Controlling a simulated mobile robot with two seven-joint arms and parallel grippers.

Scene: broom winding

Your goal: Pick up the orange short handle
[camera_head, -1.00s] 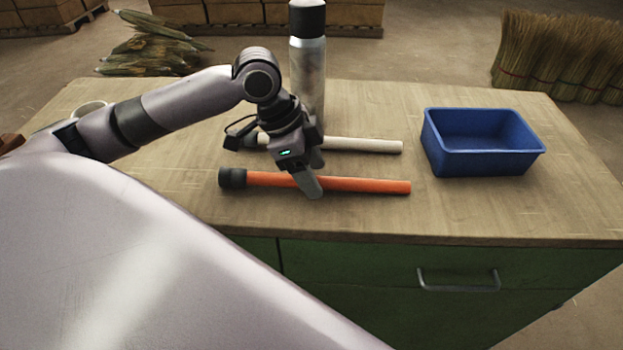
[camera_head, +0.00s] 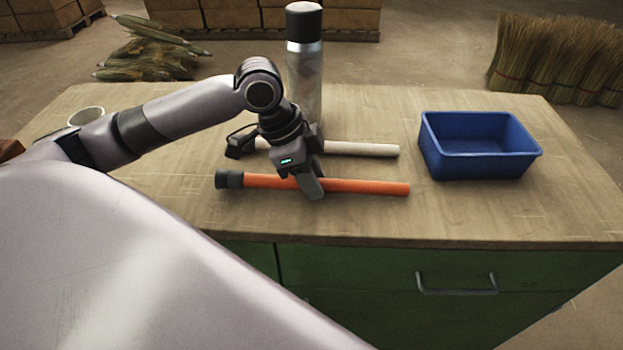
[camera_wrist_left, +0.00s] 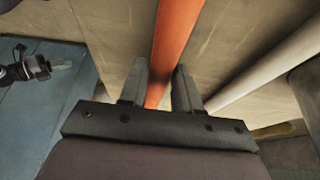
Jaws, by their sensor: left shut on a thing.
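The orange short handle (camera_head: 365,187) has a dark grey cap at its left end and lies across the near part of the wooden bench. My left gripper (camera_head: 311,186) reaches down over its middle, with the fingers on either side of it. In the left wrist view the orange handle (camera_wrist_left: 173,45) runs between the two grey fingers of my left gripper (camera_wrist_left: 160,90). The left gripper is shut on the handle, which looks to be at bench height. The gripper hides part of the handle's middle.
A pale handle (camera_head: 362,149) lies just behind the orange one. A metal flask (camera_head: 305,75) stands behind my left gripper. A blue bin (camera_head: 480,165) sits at the right, and a cup (camera_head: 86,116) at the left. The bench's front right (camera_head: 510,215) is clear.

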